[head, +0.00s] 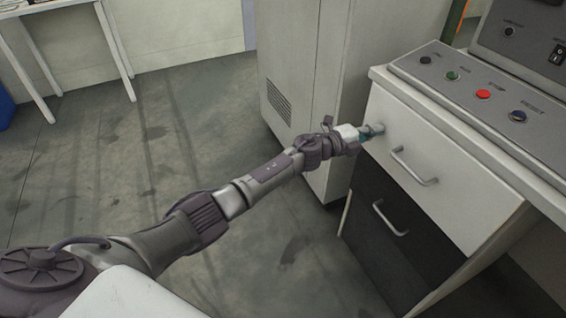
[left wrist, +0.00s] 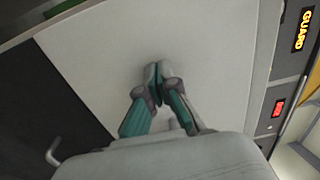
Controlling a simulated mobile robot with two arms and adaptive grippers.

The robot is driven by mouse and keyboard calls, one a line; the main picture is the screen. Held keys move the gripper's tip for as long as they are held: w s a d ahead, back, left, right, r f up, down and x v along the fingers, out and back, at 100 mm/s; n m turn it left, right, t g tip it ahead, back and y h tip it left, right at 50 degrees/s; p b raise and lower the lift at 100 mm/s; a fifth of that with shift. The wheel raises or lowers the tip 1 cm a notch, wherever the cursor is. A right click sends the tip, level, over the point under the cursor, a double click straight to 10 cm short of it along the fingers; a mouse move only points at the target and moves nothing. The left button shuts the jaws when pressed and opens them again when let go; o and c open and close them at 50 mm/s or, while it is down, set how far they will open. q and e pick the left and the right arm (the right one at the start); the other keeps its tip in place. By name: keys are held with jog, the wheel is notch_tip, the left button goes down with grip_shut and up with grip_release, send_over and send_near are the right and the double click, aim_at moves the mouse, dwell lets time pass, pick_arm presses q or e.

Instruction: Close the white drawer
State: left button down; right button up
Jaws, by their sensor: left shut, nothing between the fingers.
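The white drawer (head: 447,190) is the upper drawer under the control console, with a metal bar handle (head: 414,168) on its front. In the head view it looks flush or nearly flush with the cabinet; I cannot tell if a small gap is left. My left gripper (head: 378,129) is shut and empty, its fingertips at the upper left part of the drawer front. In the left wrist view the shut fingertips (left wrist: 157,68) point at the white front (left wrist: 100,50) and seem to touch it. My right gripper is in neither view.
A dark drawer (head: 385,235) with its own handle lies below the white one. The console (head: 480,90) with several buttons is above. A tall grey cabinet (head: 330,60) stands to the left. The floor (head: 120,140) is clear; a white table (head: 70,15) is at the far left.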

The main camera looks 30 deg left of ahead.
pick_arm(q)
jog(key=shift+w+d+r, duration=0.3)
jog(key=shift+w+r, duration=0.05)
jog(key=shift+w, duration=0.15)
